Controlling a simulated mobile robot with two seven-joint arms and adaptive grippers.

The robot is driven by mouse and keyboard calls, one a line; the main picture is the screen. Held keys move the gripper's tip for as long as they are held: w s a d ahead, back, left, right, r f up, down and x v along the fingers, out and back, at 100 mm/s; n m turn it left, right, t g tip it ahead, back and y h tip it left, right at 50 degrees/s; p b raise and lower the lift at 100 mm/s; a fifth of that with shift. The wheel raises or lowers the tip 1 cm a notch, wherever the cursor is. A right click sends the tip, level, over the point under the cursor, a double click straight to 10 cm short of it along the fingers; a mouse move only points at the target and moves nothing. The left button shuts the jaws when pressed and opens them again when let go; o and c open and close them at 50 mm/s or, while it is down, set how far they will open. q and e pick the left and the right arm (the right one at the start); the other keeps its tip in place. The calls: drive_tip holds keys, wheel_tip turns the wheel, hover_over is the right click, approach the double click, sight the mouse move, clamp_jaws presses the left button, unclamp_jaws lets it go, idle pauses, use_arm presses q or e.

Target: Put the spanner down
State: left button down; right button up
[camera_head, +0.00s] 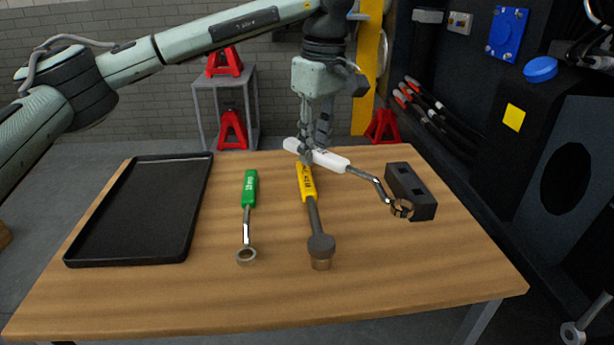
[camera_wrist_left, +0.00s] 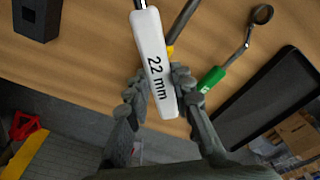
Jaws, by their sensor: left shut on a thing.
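My left gripper (camera_head: 306,150) is shut on the white handle of a spanner (camera_head: 328,159) near the back edge of the table (camera_head: 150,300). The spanner points right, its ring end close to the front of a black block (camera_head: 424,206). In the left wrist view the gripper (camera_wrist_left: 158,90) has its fingers on both sides of the white spanner handle (camera_wrist_left: 153,45), marked 22 mm. The handle crosses over the yellow handle of another tool (camera_head: 306,182); I cannot tell whether they touch.
A green-handled ring spanner (camera_head: 249,190) lies left of the yellow tool. A black tray (camera_head: 185,255) covers the table's left side. The front and right front of the table are bare. Red stands (camera_head: 233,130) and a dark machine body (camera_head: 560,150) stand beyond the table.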

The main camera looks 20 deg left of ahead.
sight(302, 191)
use_arm(q)
drive_tip(key=shift+s+a+f, duration=0.4)
drive_tip(key=shift+a, duration=0.2)
drive_tip(key=shift+s+a+f, duration=0.25)
drive_tip(key=shift+a+f, duration=0.05)
drive_tip(key=shift+f, duration=0.05)
wheel_tip(302, 191, down, 3)
drive_tip(key=shift+f, duration=0.45)
use_arm(e)
drive_tip(key=shift+x, duration=0.95)
use_arm(q)
drive_tip(key=shift+f, duration=0.1)
